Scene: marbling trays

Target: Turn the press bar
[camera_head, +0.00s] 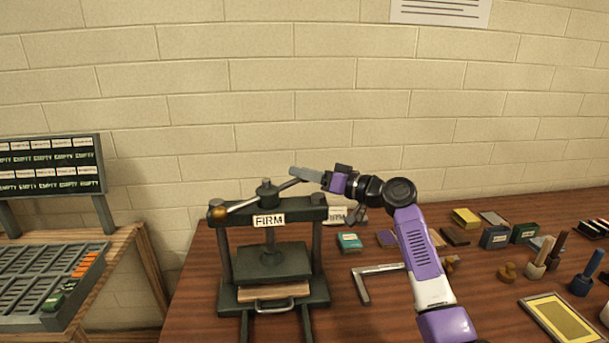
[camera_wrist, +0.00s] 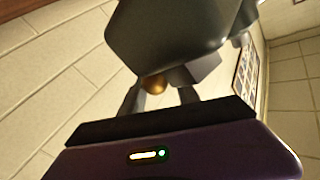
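The press (camera_head: 318,262) is a dark frame with a FIRM label on its top beam. Its press bar (camera_head: 242,205) is a pale rod through a central hub, slanting up to the right, with a brass ball (camera_head: 217,212) on its left end. My gripper (camera_head: 301,175) is at the bar's right end and hides that tip. In the wrist view, a brass ball (camera_wrist: 155,84) sits between my fingers, which appear to touch it on both sides. A large dark shape covers part of that view.
A board and paper lie under the press platen (camera_head: 272,264). An L-shaped metal square (camera_head: 364,285) lies to its right. A rack tray (camera_head: 45,275) stands on a separate bench at left. A brick wall is behind.

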